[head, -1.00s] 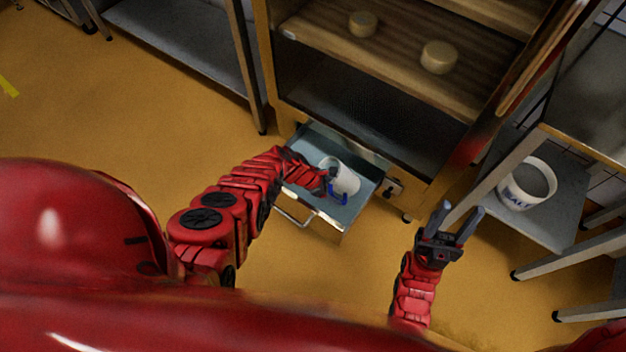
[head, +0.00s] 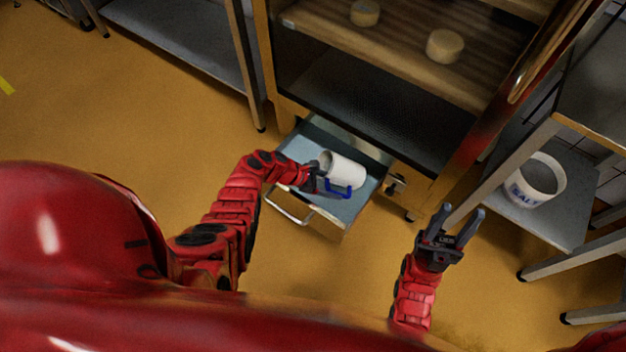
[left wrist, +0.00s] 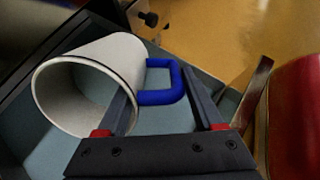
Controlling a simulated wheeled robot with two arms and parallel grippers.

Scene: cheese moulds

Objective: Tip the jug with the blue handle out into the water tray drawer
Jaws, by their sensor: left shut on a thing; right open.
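The white jug (head: 346,169) with the blue handle (head: 338,190) is over the open water tray drawer (head: 352,211) below the cabinet. It is tipped well over on its side, its mouth toward the left in the head view. My left gripper (head: 318,180) is shut on the blue handle. In the left wrist view the handle (left wrist: 165,97) lies between the fingers, and the jug's open mouth (left wrist: 82,98) shows a pale inside with no liquid visible. Whether the jug touches the drawer cannot be told. My right gripper (head: 458,220) is open and empty above the floor.
The cabinet above the drawer is open, with cheeses (head: 445,46) on a wooden shelf (head: 400,50). A white salt bucket (head: 536,181) stands on the lower shelf of a table at right. Another metal table (head: 185,40) is at upper left. The floor left of the drawer is clear.

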